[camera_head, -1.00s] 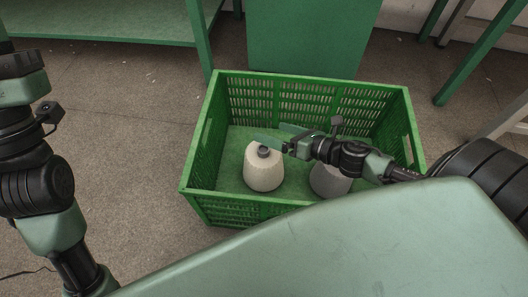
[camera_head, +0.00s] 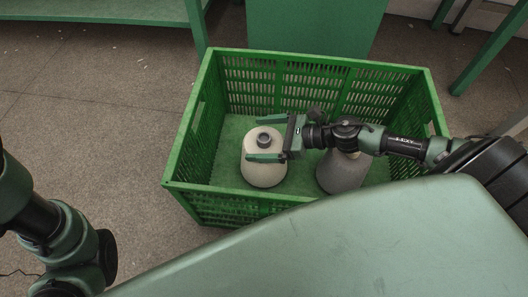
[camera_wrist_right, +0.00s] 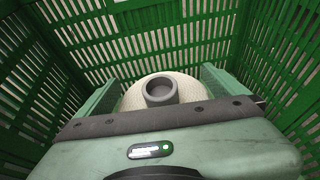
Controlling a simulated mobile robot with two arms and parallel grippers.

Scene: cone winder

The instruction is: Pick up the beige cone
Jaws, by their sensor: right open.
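The beige cone (camera_head: 263,175) stands upright inside a green crate (camera_head: 190,115), towards its left half. Its dark grey tube top shows in the head view and, close up, in the right wrist view (camera_wrist_right: 160,91). My right gripper (camera_head: 260,138) is open, with one finger on the far side of the cone's upper part and one on the near side. In the right wrist view the fingers flank the cone left and right. I cannot tell whether they touch it. My left gripper is out of view; only part of the left arm shows.
A grey cone (camera_head: 342,173) stands in the crate to the right, partly under my right arm. The slatted crate walls surround both cones. A green table (camera_head: 110,10) and a green panel (camera_head: 315,25) stand behind the crate. Floor is clear left of the crate.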

